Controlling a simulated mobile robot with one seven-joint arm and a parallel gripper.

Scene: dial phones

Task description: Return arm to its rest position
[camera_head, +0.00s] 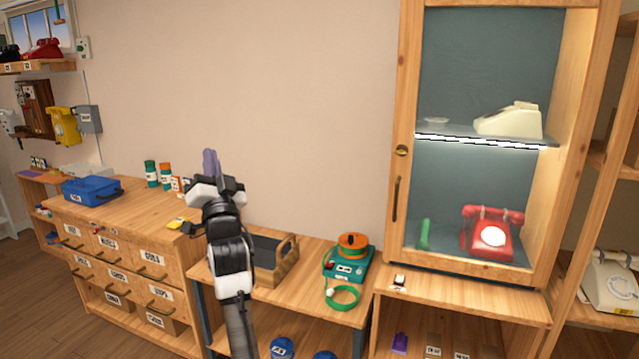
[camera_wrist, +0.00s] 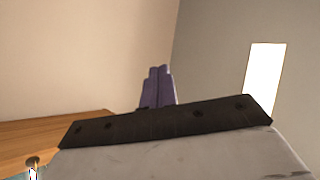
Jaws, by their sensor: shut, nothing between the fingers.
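My gripper (camera_head: 210,163) is raised above the workbench in the head view, its purple fingers pointing up against the bare wall. The fingers are together and hold nothing. In the wrist view the purple fingers (camera_wrist: 158,87) also stand side by side, touching. My arm reaches up from the bottom of the head view and hides part of the bench and of the wooden tray.
A wooden tray (camera_head: 288,263) and a teal device (camera_head: 346,264) with an orange top stand right of my arm. A blue toolbox (camera_head: 91,190) sits on the drawer bench at left. A glass cabinet (camera_head: 407,130) holds a red phone (camera_head: 490,238) and a cream phone (camera_head: 510,121).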

